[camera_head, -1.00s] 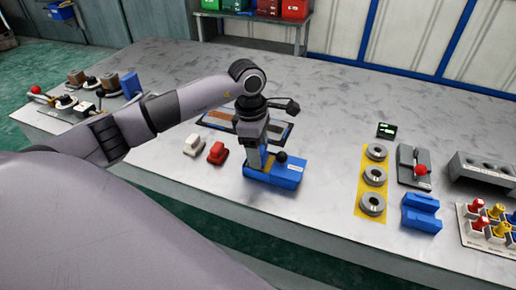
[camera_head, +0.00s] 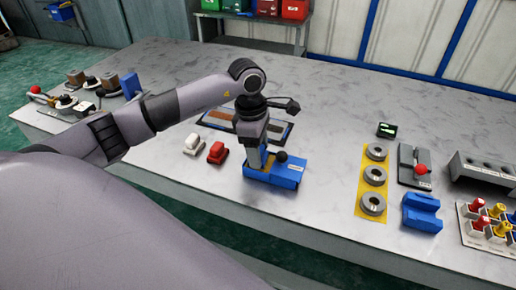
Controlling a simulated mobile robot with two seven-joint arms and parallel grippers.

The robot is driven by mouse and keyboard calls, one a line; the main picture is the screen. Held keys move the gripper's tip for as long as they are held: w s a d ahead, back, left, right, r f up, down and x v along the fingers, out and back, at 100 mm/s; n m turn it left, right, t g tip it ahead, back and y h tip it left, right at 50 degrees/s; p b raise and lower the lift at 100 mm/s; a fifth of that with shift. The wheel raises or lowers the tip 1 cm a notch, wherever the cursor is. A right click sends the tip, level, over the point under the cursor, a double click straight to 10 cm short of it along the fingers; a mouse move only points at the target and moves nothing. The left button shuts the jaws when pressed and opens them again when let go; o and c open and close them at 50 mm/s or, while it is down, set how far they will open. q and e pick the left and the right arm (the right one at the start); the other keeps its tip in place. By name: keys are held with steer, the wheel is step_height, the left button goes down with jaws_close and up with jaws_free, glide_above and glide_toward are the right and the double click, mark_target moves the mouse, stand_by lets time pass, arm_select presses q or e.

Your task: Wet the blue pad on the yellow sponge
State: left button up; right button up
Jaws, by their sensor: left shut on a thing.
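My left gripper (camera_head: 262,160) points down over the left part of a blue tray (camera_head: 287,178). It is shut on the blue pad, which is largely hidden by the fingers and hard to tell from the blue of the tray. Some yellow of the sponge (camera_head: 257,174) shows in the tray beside and below the fingertips. I cannot tell whether the pad touches the sponge. A black knob (camera_head: 281,157) stands at the tray's right part, just right of the gripper. My right gripper is not in view.
A white piece (camera_head: 193,144) and a red piece (camera_head: 216,153) sit left of the tray. A dark-framed panel (camera_head: 288,131) lies behind the gripper. Grey rings on a yellow strip (camera_head: 374,194) and a blue block (camera_head: 421,213) stand right. Bare table lies between tray and strip.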

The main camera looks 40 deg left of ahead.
arm_select(q)
steer(key=shift+s+f, duration=0.1)
stand_by(0.3)
steer(key=shift+r+p, duration=2.35)
steer(key=shift+r, duration=1.2)
